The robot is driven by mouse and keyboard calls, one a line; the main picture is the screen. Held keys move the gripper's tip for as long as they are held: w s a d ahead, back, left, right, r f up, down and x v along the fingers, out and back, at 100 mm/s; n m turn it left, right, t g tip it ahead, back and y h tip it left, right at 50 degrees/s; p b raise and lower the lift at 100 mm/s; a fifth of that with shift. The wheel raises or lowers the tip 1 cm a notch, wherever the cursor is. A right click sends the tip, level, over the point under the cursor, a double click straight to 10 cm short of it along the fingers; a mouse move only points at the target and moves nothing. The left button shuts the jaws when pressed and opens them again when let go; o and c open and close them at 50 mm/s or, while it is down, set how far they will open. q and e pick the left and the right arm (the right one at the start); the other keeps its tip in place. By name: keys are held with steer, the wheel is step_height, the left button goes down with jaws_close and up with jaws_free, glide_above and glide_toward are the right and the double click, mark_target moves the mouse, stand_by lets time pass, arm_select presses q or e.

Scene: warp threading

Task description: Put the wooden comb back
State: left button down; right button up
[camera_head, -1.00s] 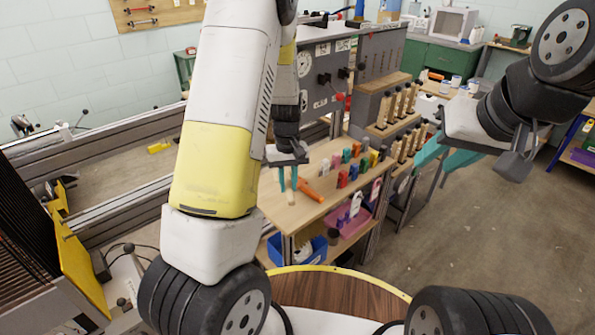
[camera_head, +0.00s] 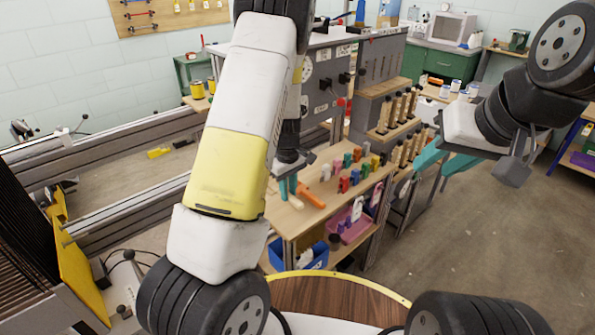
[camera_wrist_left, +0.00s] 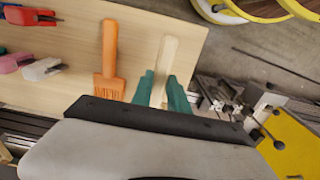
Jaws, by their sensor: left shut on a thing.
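The wooden comb is the pale, flat wooden piece (camera_wrist_left: 165,62) between the green fingertips in the left wrist view; the gripper hides its near end. My left gripper (camera_head: 288,188) is shut on it, over the near left part of the wooden tabletop (camera_head: 290,218). In the head view only a small pale bit of the comb (camera_head: 296,202) shows below the fingers. I cannot tell whether it touches the tabletop. My right gripper (camera_head: 429,170) has its teal fingers apart and looks empty, off to the right of the table.
An orange-handled tool (camera_wrist_left: 108,62) lies beside the comb; it also shows in the head view (camera_head: 312,196). Several coloured clips (camera_head: 355,172) stand farther right. A rack of wooden-handled tools (camera_head: 392,118) stands behind. A blue bin (camera_head: 312,256) is below. Loom rails (camera_head: 130,205) lie left.

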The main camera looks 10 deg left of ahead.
mark_target(289, 213)
arm_select(q)
steer(key=shift+f, duration=2.7)
steer(key=shift+f, duration=0.35)
steer(key=c, duration=0.8)
jaws_free()
steer(key=shift+s+d+r, duration=0.3)
steer(key=shift+d+r, duration=0.1)
steer(key=shift+r, duration=1.1)
steer(key=shift+s+d+r, duration=0.35)
steer(key=shift+d+r, duration=0.05)
steer(key=shift+r, duration=1.1)
steer(key=shift+s+d+r, duration=0.3)
steer(key=shift+d+r, duration=0.1)
steer(key=shift+r, duration=1.1)
